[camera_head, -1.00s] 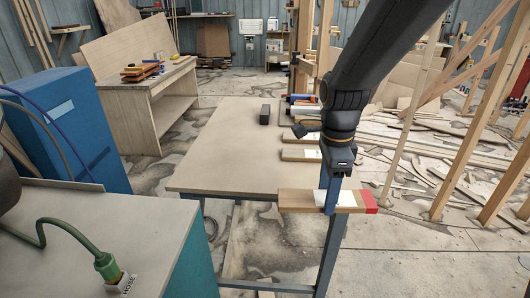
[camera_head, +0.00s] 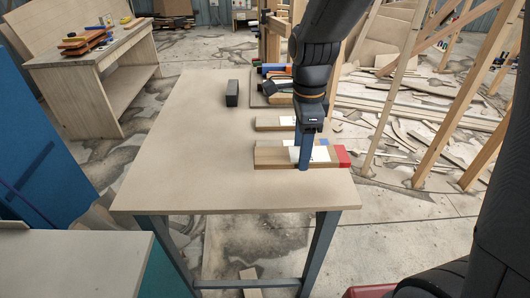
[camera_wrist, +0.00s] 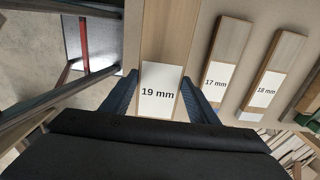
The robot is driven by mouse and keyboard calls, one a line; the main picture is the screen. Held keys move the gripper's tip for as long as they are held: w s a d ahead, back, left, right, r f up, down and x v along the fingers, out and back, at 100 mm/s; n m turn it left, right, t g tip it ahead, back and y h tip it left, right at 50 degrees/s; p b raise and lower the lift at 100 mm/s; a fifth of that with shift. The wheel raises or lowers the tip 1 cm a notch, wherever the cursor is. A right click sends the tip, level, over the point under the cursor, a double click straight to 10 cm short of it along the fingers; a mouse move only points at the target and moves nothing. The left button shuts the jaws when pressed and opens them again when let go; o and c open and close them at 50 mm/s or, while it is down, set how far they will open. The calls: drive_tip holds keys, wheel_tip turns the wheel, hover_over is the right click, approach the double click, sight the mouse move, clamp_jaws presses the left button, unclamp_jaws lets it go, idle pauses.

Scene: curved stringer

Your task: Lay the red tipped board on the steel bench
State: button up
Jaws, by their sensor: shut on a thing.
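The red tipped board (camera_head: 270,158) is brown wood with a white label and a red right end. Its label reads 19 mm in the wrist view (camera_wrist: 160,92). My gripper (camera_head: 305,164) is shut on it near the red end, one finger on each side; it also shows in the wrist view (camera_wrist: 160,82). The board lies level over the right part of the bench (camera_head: 185,150), which has a beige top and grey-blue metal legs. I cannot tell whether it touches the top. The red end is hidden in the wrist view.
Just behind are a blue-ended board (camera_head: 322,143) and another labelled board (camera_head: 275,123); the wrist view shows labels 17 mm (camera_wrist: 217,82) and 18 mm (camera_wrist: 265,88). A dark block (camera_head: 232,93) stands farther back. The bench's left and front are clear.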

sight(297, 183)
drive_tip(key=shift+s+a+f+p, duration=0.1)
drive_tip(key=shift+f+p, duration=0.75)
drive_tip(key=shift+f, duration=3.4)
drive_tip(key=shift+f, duration=0.1)
drive_tip(key=o, duration=1.2)
